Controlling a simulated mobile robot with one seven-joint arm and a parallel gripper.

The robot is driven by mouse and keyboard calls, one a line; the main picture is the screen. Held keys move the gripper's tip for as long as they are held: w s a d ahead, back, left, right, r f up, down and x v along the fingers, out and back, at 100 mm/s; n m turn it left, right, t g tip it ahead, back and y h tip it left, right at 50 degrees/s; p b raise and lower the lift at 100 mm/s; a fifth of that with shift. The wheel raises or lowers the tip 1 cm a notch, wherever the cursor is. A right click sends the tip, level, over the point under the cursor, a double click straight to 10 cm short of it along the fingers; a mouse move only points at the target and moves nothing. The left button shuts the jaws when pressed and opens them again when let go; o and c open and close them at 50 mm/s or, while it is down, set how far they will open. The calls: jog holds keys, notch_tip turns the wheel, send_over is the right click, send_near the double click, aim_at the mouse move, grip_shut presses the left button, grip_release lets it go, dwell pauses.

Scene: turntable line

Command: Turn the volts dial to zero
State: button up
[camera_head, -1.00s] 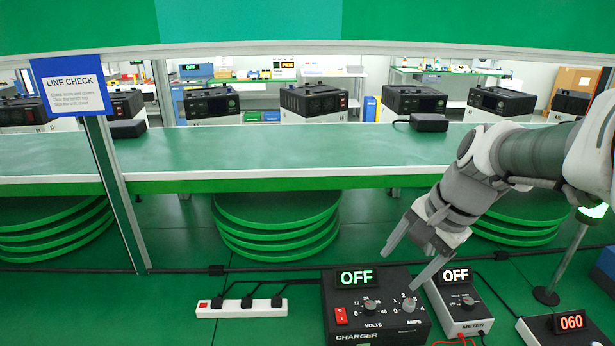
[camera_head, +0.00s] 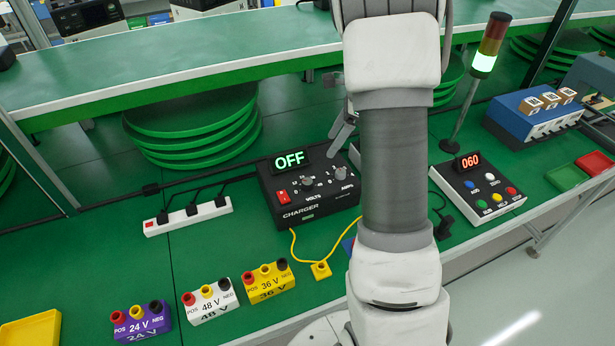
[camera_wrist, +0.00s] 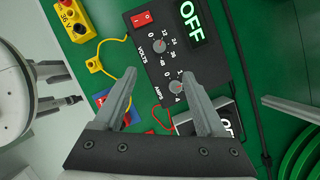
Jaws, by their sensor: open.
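The black charger (camera_head: 292,203) stands on the green bench with its display reading OFF. Its volts dial (camera_head: 308,182) is a grey knob and shows clearly in the wrist view (camera_wrist: 160,46); where it points is too small to tell. The amps dial (camera_wrist: 175,86) sits beside it, near my right fingertip in the wrist view. My gripper (camera_wrist: 158,76) is open and empty, its fingers spread, with the volts dial beyond the fingertips in that view. In the head view my arm hides much of the gripper; its fingers show just above the charger's right side.
A red switch (camera_head: 283,196) is on the charger's left. The meter is mostly hidden behind my arm. A button box (camera_head: 478,190) reading 060 stands right, and a white power strip (camera_head: 188,216) left. Yellow (camera_head: 268,283), white and purple terminal blocks line the front. A yellow lead lies before the charger.

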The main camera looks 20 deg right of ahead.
aim_at(307, 181)
jog(key=b+x, duration=0.1)
jog(key=x, duration=1.4)
jog(key=shift+a+f, duration=0.15)
jog(key=shift+f, duration=0.1)
grip_shut()
